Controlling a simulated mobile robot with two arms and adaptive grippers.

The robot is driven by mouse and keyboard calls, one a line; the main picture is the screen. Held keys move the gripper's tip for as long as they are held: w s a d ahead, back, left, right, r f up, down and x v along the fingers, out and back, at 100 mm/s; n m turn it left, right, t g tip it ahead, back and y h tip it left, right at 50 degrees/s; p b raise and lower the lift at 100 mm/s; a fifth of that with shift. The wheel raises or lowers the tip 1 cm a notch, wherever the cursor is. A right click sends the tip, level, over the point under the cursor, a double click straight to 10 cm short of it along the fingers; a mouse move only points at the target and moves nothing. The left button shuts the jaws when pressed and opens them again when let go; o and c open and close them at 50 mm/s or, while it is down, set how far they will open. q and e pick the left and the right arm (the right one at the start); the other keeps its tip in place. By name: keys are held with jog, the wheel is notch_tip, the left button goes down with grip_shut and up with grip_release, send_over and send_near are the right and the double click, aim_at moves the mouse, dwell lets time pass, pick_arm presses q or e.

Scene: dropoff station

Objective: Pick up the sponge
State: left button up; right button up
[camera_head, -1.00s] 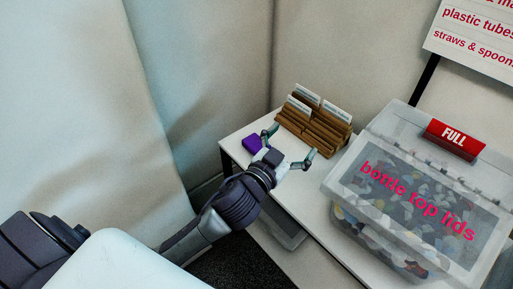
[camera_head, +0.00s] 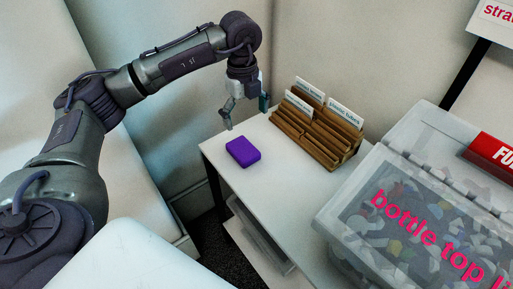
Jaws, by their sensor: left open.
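The purple sponge (camera_head: 243,152) lies flat on the white table (camera_head: 275,190), near its left edge. My left gripper (camera_head: 246,115) hangs pointing down behind the sponge, above the table's back left part. Its fingers are apart and nothing is between them. The sponge is fully visible and apart from the gripper. My right gripper is not in view.
A wooden card rack (camera_head: 318,135) with several labelled cards stands right of the sponge at the back. A clear lidded box of bottle top lids (camera_head: 420,215) fills the right, with a red sign (camera_head: 492,152). The table's front middle is clear.

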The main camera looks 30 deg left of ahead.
pick_arm(q)
jog(key=a, duration=0.1)
send_over(243, 148)
jog(key=s, duration=0.1)
jog(key=f, duration=0.5)
jog(key=shift+s+d+f, duration=0.1)
jog(key=shift+d, duration=0.2)
jog(key=shift+w+f, duration=0.25)
jog(key=shift+f, duration=0.9)
jog(key=shift+w+a+f+p, duration=0.15)
jog(key=shift+f+p, duration=0.25)
jog(key=shift+f, duration=0.55)
jog(key=f, duration=0.2)
jog(key=shift+w+a+f, duration=0.2)
jog(key=shift+w+f, duration=0.05)
jog(key=shift+f, duration=0.6)
jog(key=c, duration=1)
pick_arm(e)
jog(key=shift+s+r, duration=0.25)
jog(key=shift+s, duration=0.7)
